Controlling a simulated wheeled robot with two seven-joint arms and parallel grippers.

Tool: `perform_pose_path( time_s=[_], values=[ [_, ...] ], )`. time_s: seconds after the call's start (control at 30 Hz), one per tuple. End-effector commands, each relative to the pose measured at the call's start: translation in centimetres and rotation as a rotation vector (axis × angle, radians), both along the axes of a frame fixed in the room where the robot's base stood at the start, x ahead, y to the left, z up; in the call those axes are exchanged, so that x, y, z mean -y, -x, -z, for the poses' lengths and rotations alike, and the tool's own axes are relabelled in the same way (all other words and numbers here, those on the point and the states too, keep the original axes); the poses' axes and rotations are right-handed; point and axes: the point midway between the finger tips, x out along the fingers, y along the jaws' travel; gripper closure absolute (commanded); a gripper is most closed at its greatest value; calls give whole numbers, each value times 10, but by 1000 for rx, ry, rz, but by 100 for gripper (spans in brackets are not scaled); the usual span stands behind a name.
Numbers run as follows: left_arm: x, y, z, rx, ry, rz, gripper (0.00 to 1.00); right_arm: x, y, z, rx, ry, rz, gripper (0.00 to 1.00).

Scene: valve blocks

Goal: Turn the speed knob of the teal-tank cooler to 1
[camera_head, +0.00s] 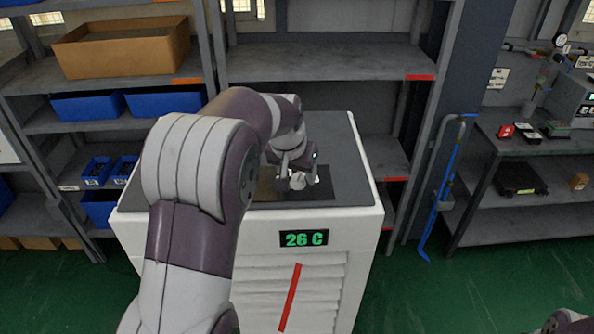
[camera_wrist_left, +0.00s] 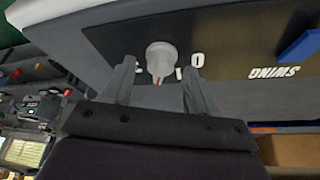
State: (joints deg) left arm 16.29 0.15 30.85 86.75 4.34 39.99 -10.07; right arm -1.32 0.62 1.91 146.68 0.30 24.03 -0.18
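The cooler (camera_head: 350,225) is a white cabinet with a dark grey top and a green "26 C" display. No teal tank shows. The pale round speed knob (camera_head: 298,181) sits on the dark panel on top; it also shows in the left wrist view (camera_wrist_left: 159,56), with a red mark at its lower side. My left gripper (camera_head: 298,170) is at the knob. In the wrist view its fingers (camera_wrist_left: 160,78) are open, one either side of the knob, with gaps visible. A "0" is printed beside the knob; other marks are partly hidden by the fingers.
The panel (camera_wrist_left: 235,60) also carries the word "SWING" and a blue part (camera_wrist_left: 302,47). Shelves with blue bins (camera_head: 165,103) and a cardboard box (camera_head: 125,45) stand behind. A bench (camera_head: 540,147) stands right. Part of my right arm shows bottom right.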

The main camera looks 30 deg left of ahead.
Motion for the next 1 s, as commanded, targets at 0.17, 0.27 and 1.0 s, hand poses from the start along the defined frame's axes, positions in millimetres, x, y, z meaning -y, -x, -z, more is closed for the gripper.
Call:
perform_pose_path(
  time_s=[0.17, 0.27, 1.0],
  values=[
    [0, 0, 0, 0, 0, 0, 42, 0, 0, 0, 0, 0, 0, 57],
    [0, 1, -2, 1, 0, 0, 42, 0, 0, 3, 0, 0, 0, 57],
    [8, 48, -117, -1, 0, 0, 42, 0, 0, -16, 0, 0, 0, 57]
  ],
)
